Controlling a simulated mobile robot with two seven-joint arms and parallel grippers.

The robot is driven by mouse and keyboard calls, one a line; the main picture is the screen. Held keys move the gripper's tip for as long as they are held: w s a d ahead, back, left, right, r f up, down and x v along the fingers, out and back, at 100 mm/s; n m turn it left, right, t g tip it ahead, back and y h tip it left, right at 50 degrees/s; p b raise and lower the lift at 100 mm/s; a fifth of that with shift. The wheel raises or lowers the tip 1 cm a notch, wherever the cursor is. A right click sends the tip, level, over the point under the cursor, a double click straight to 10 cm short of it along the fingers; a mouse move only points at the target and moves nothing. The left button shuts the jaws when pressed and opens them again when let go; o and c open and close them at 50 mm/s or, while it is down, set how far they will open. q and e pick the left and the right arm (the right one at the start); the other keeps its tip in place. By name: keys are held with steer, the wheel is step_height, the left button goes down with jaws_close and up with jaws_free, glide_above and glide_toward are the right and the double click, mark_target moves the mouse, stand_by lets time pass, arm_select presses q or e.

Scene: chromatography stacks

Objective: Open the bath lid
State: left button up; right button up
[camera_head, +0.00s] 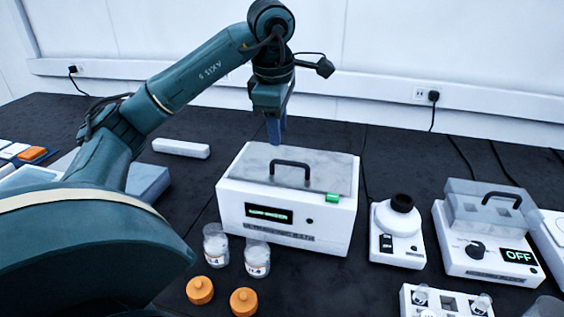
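The bath (335,222) is a white box with a small lit green display, standing in the middle of the table. Its grey lid (325,172) lies flat and closed on top, with a black arched handle (292,163) standing up from it. My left gripper (275,141) points down, with its blue fingers above the lid's back left part in the picture, apart from the handle. The fingers overlap in this view, so their opening is hidden. My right gripper is not in view.
Two labelled jars (257,260) and two orange caps (243,301) are in front of the bath. A small white device (397,240) and a clear-lidded unit reading OFF (480,255) stand right. A white rack (418,308) is at front right. Dark table is free behind the bath.

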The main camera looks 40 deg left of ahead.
mark_target(280, 163)
arm_select(q)
steer(key=f, duration=0.4)
steer(key=w+f, duration=0.1)
steer(key=f, duration=0.1)
steer(key=shift+a+b, duration=0.3)
steer(key=shift+b, duration=0.1)
steer(key=shift+w+f, duration=0.2)
steer(key=shift+f, duration=0.35)
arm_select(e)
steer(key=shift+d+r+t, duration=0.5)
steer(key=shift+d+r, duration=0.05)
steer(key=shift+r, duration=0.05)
arm_select(q)
steer(key=shift+c, duration=0.5)
jaws_close()
